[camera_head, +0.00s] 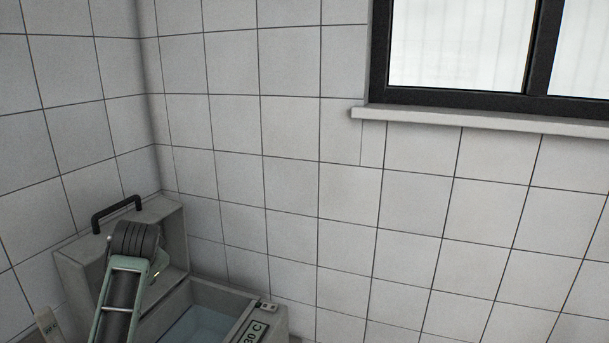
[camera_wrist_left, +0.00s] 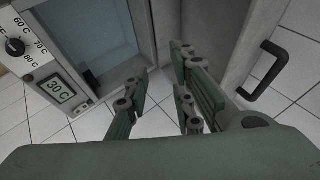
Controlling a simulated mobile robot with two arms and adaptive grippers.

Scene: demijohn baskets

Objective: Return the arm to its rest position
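My left gripper (camera_wrist_left: 161,80) shows in the left wrist view with its green fingers spread apart. Nothing is between them. It hangs over a grey water bath (camera_wrist_left: 112,62), beside the open lid (camera_wrist_left: 222,40). In the head view my left arm rises in front of the bath (camera_head: 262,308) and its raised lid (camera_head: 178,232), and hides part of both. The fingers cannot be made out there. My right arm and gripper are in neither view.
The lid's black handle (camera_wrist_left: 265,72) sticks out close to the right of the fingers. The bath has a 30 C display (camera_wrist_left: 60,89) and a dial (camera_wrist_left: 15,46). A tiled wall (camera_head: 290,200) and a window sill (camera_head: 480,121) lie behind. The air at right is clear.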

